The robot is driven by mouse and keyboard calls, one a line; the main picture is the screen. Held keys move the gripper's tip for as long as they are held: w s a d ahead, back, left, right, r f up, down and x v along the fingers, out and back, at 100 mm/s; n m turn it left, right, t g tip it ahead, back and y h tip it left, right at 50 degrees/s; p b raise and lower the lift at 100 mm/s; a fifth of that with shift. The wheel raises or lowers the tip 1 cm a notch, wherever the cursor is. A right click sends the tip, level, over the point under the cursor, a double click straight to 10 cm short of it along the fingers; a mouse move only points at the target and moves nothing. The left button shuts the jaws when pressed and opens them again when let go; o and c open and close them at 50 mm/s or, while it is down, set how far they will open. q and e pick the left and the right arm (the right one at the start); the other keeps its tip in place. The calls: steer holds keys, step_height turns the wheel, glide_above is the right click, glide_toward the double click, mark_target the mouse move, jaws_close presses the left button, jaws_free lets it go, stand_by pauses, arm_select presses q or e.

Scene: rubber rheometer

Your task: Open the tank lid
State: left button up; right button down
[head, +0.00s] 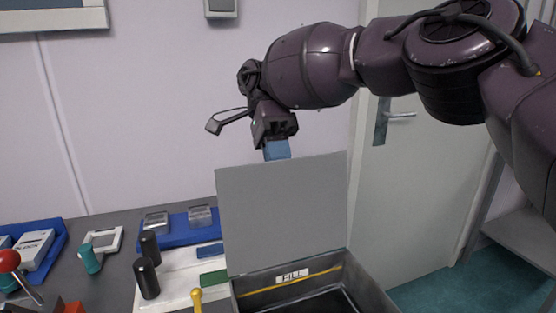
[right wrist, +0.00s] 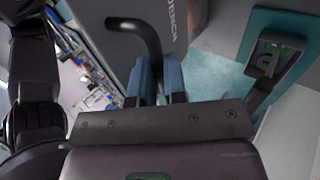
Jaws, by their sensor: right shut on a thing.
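The tank lid (head: 283,213) is a flat grey panel standing about upright at the tank's edge in the head view. The tank (head: 376,284) below is open at the top, with a FILL label (head: 292,276) and a yellow line on its inner wall. My right gripper (head: 277,150) is at the lid's top edge. In the right wrist view its blue fingers (right wrist: 158,82) are shut on the black curved lid handle (right wrist: 137,33), beside lettering on the lid's face. The handle is hidden in the head view. My left gripper is out of view.
Left of the tank, the grey bench holds a white panel with black knobs (head: 147,278), a yellow-topped lever (head: 197,297), a blue tray (head: 176,229) and a red-ball lever (head: 9,261). A door (head: 415,165) stands behind the lid, right of the wall.

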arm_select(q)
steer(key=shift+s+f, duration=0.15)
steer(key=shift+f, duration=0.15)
arm_select(e)
steer(key=shift+f, duration=0.6)
steer(key=c, duration=1.4)
jaws_free()
steer(key=shift+w, duration=0.1)
steer(key=shift+c, duration=0.2)
steer(key=shift+o, duration=1.4)
steer(key=shift+w, duration=0.2)
steer(key=shift+s+r, duration=0.1)
steer(key=shift+r, duration=0.25)
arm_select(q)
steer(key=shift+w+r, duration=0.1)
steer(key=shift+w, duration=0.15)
arm_select(e)
steer(key=shift+r, duration=0.1)
